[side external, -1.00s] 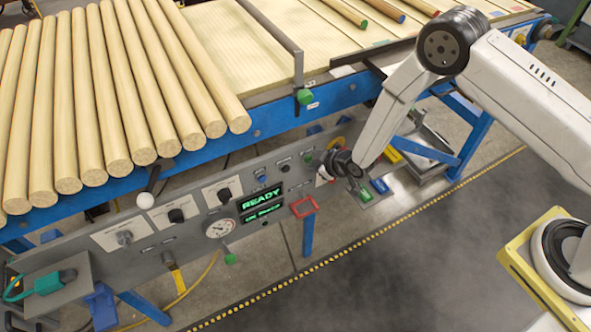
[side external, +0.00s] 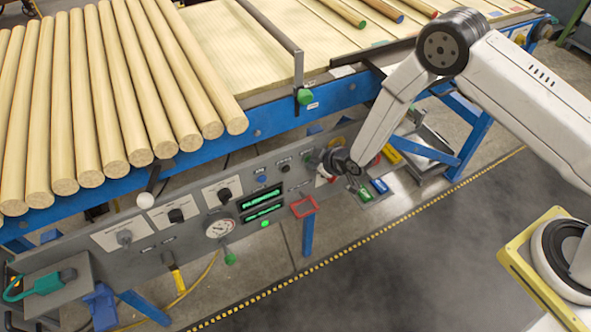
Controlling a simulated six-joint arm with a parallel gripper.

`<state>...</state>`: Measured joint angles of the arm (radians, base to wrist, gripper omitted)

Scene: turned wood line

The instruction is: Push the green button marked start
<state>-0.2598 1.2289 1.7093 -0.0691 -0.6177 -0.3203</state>
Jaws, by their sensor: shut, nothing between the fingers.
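A grey control panel (side external: 188,240) runs along the front of the blue conveyor frame. A small green button (side external: 309,159) shows at its right end, close to the dark end of my arm. Any marking on it is too small to read. My gripper (side external: 323,160) is shut and empty at that end of the panel, mostly hidden by my wrist. I cannot tell whether it touches the button. The panel display (side external: 262,198) shows bright green bars, and a green lamp (side external: 265,224) below it is lit.
Wooden poles (side external: 110,100) lie side by side on the conveyor at the left. A red square frame (side external: 304,207) sticks out below the panel. The floor (side external: 400,270) in front is clear.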

